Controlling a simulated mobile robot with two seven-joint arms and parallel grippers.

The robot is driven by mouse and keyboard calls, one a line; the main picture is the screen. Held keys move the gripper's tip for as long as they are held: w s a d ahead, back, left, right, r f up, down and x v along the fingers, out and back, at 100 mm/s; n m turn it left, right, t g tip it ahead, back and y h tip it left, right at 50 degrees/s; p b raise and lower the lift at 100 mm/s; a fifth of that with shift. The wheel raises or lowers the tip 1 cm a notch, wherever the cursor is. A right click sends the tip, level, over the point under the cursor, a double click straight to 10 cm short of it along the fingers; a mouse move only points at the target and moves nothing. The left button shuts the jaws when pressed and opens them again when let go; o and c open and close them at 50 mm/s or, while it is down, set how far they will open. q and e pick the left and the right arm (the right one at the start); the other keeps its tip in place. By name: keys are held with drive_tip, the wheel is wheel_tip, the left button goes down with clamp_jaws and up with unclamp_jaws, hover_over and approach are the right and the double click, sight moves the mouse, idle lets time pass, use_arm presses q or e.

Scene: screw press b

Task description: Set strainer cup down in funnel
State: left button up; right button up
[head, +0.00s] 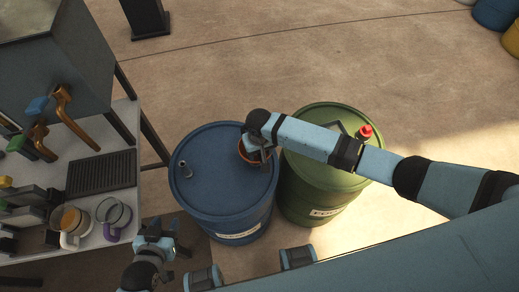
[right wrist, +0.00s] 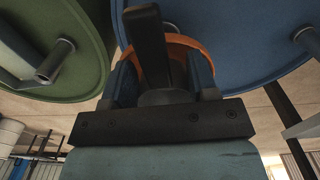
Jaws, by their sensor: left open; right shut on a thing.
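My right gripper (head: 259,148) is over the top of the blue drum (head: 215,160), near its right edge. In the right wrist view its fingers (right wrist: 162,85) are shut on a dark part, taken as the handle of the strainer cup (right wrist: 150,45); the cup's body is mostly hidden. An orange round rim, taken as the funnel (right wrist: 190,45), shows right behind the handle. In the head view the funnel (head: 246,157) is partly covered by my gripper. I cannot tell whether the cup touches the funnel. My left gripper (head: 158,238) is open and empty, left of the blue drum.
A green drum (head: 315,190) with a red-capped fitting (head: 365,132) stands close to the right of the blue drum, under my right arm. A pipe stub (head: 185,170) rises from the blue drum's left side. A table (head: 125,140) at left holds mugs and a black grate (head: 102,173).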

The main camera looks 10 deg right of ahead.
drive_tip(key=shift+f, duration=0.1)
drive_tip(key=shift+f, duration=0.65)
drive_tip(key=shift+s, duration=0.1)
drive_tip(key=o, duration=1.1)
drive_tip(key=shift+c, duration=0.2)
wheel_tip(320, 180, up, 14)
drive_tip(key=shift+p, duration=0.4)
